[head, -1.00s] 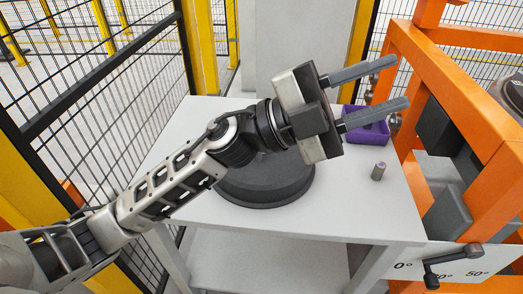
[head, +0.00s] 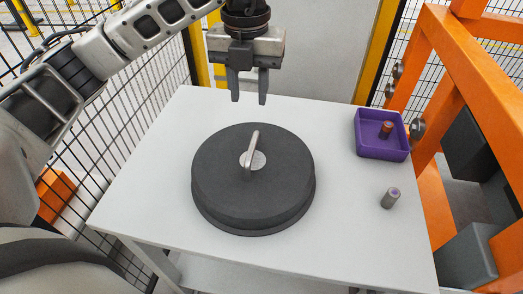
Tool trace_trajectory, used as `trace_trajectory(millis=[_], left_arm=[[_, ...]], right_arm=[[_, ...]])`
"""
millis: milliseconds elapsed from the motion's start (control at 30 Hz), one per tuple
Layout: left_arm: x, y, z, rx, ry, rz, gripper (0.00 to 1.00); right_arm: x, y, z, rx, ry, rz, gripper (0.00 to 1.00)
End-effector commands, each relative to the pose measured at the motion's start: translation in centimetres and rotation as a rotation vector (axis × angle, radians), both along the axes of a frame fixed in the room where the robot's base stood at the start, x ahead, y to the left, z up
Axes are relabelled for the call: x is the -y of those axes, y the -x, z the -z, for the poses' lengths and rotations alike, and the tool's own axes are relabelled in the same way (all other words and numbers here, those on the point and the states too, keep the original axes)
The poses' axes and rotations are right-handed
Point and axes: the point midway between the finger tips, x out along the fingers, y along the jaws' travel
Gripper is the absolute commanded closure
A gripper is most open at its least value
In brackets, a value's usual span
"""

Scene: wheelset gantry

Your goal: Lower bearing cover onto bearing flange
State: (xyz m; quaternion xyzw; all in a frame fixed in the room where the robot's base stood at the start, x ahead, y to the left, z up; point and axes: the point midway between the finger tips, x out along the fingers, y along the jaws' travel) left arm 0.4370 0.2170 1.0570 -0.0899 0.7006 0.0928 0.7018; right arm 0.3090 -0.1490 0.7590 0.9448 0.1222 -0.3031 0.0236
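The bearing cover (head: 225,190) is a dark grey round disc with a stepped rim. It lies flat on the white table, with a light metal bar handle (head: 253,143) standing up from its middle. My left gripper (head: 249,99) points down above and behind the cover, its two dark fingers apart and nothing between them. It is clear of the handle. No bearing flange can be made out in this view. My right gripper is not in view.
The white table (head: 345,235) has free room around the cover. A purple bin (head: 382,152) at the back right holds a small brownish cylinder (head: 386,129). A grey cylinder (head: 390,198) stands in front of it. The orange gantry frame (head: 470,70) borders the right; black mesh fencing is behind and left.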

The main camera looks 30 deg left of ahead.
Motion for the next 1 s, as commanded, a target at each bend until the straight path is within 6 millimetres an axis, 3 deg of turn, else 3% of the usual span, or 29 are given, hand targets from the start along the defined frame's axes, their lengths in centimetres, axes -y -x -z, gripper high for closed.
trace_trajectory(millis=[100, 300, 667, 1000], left_arm=[[0.1, 0.2, 3.1, -0.01, 0.003, 0.004, 0.66], [0.1, 0.2, 7.1, -0.007, 0.004, 0.004, 0.66], [0.2, 0.0, 10.2, -0.005, 0.003, 0.003, 0.66], [0.4, -0.4, 14.5, -0.004, 0.004, 0.005, 0.66]], right_arm=[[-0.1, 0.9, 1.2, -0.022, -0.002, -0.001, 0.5], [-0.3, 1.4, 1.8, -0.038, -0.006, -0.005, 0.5], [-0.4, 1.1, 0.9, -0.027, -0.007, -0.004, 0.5], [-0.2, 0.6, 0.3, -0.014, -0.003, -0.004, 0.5]])
